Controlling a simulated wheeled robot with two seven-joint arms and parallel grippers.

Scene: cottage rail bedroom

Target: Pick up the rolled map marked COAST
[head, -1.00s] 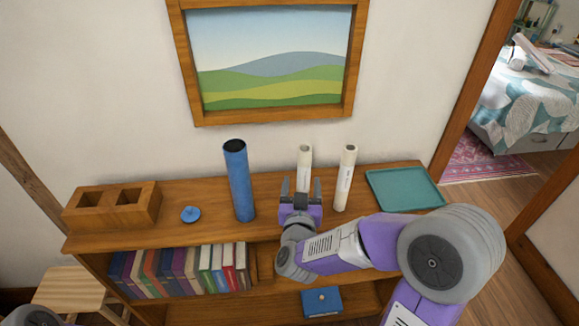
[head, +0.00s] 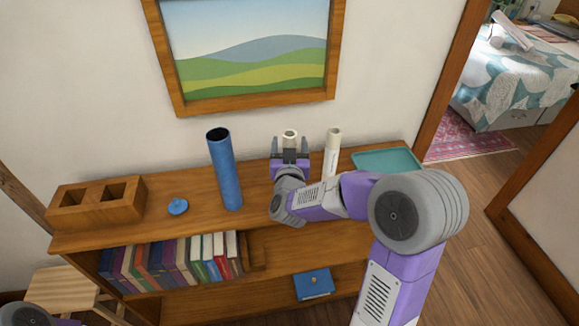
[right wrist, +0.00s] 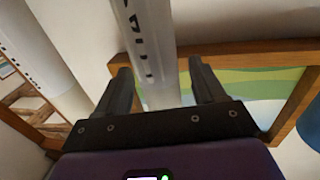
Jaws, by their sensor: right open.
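Two white rolled maps stand upright on the shelf top. The left one (head: 290,134) shows only its upper end above my right gripper (head: 290,146); the right one (head: 332,152) stands apart to the right. My right gripper is open, with its fingers on either side of the left map. In the right wrist view, that map (right wrist: 148,45) runs between the open fingers (right wrist: 160,78), with gaps on both sides. Its dark lettering is partly visible but too cropped to read surely. The other map (right wrist: 42,45) shows at the left. My left gripper is out of view.
A tall blue tube (head: 224,172) stands left of the gripper, with a blue cap (head: 178,207) and a wooden two-slot holder (head: 97,203) farther left. A teal tray (head: 388,159) lies at right. Books (head: 180,260) fill the shelf below, with a blue box (head: 314,284).

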